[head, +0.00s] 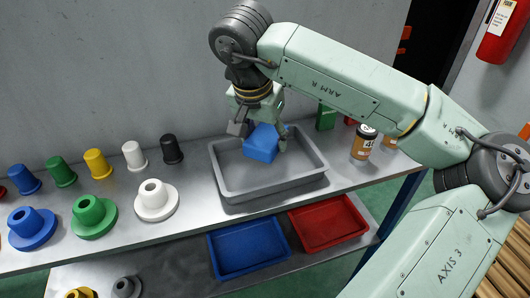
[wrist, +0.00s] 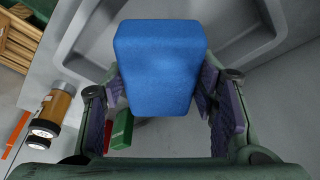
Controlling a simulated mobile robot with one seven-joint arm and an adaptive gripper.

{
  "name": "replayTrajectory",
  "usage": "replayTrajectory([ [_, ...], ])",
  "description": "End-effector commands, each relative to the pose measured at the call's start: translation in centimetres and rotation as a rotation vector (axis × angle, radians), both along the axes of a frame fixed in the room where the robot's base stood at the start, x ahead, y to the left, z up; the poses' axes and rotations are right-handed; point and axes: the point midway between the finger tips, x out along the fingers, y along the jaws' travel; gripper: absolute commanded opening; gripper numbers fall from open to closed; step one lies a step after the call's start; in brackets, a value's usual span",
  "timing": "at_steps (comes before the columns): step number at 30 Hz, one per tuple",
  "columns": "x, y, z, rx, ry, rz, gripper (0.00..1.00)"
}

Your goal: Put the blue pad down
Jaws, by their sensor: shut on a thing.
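The blue pad (head: 261,143) is a soft-looking block. My gripper (head: 262,128) is shut on it and holds it over the grey tray (head: 226,183) on the metal bench. In the wrist view the blue pad (wrist: 160,65) sits between the two purple-lined fingers of my gripper (wrist: 163,100), with the grey tray (wrist: 80,25) beyond it. I cannot tell whether the pad's underside touches the tray floor.
A brown jar (head: 363,142) and a green box (head: 326,117) stand right of the tray. Coloured spindles, including a white one (head: 155,200), stand to its left. Blue (head: 248,250) and red (head: 328,224) bins sit on the lower shelf.

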Motion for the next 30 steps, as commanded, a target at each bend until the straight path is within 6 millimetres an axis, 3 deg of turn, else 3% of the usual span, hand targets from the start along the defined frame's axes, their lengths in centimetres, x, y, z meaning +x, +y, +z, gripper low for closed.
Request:
replayTrajectory([
  [15,0.0,0.0,-5.5,0.002,0.001,0.002,0.27],
  [26,0.0,0.0,-6.1,0.0,-0.001,0.0,0.27],
  [27,0.0,0.0,-5.9,0.0,-0.001,0.0,0.55],
  [30,0.0,0.0,-5.9,0.001,0.0,0.0,0.62],
])
